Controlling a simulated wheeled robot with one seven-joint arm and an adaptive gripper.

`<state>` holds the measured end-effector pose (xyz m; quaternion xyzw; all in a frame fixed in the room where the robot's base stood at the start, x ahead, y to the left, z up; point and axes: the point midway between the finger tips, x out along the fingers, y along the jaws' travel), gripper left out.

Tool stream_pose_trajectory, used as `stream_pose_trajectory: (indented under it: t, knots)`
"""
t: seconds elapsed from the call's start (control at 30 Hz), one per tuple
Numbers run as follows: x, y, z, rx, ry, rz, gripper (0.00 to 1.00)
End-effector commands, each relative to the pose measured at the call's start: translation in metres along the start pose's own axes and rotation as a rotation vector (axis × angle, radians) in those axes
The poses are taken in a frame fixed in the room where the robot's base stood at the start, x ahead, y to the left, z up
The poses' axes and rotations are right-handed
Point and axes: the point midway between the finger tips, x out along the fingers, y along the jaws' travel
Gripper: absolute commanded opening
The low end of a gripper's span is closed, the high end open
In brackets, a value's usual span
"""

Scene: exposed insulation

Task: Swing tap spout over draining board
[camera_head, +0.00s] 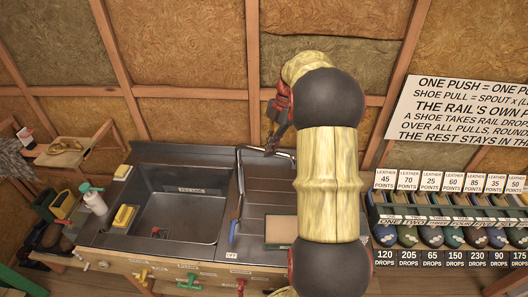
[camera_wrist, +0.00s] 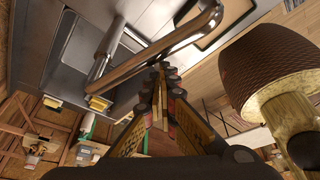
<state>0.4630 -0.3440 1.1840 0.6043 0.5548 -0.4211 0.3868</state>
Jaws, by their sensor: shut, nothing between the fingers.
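The tap spout (camera_head: 262,151) is a bent metal tube above the sink unit. In the head view it runs from the strip beside the basin (camera_head: 180,217) to the right, over the back of the draining board (camera_head: 262,200). My gripper (camera_head: 272,149) is red and dark, points down and is at the spout's rear stretch. In the wrist view the spout (camera_wrist: 155,52) crosses just beyond my shut, empty fingertips (camera_wrist: 161,73). I cannot tell whether they touch it. My arm hides the draining board's right side and part of the tube.
A spray bottle (camera_head: 94,199) and yellow sponge (camera_head: 124,216) stand left of the basin. Coloured valve handles (camera_head: 190,282) line the front. A rack of shoes (camera_head: 450,236) is at the right; a stud wall is behind.

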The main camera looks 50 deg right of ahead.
Motion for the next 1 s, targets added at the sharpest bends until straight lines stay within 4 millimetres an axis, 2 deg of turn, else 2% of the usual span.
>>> stream_pose_trajectory:
  t: [0.4,1.0]
  knots:
    - [-0.008,0.011,0.021,0.002,0.0,0.0,0.0]
    - [-0.008,0.013,0.023,0.002,0.0,0.0,0.0]
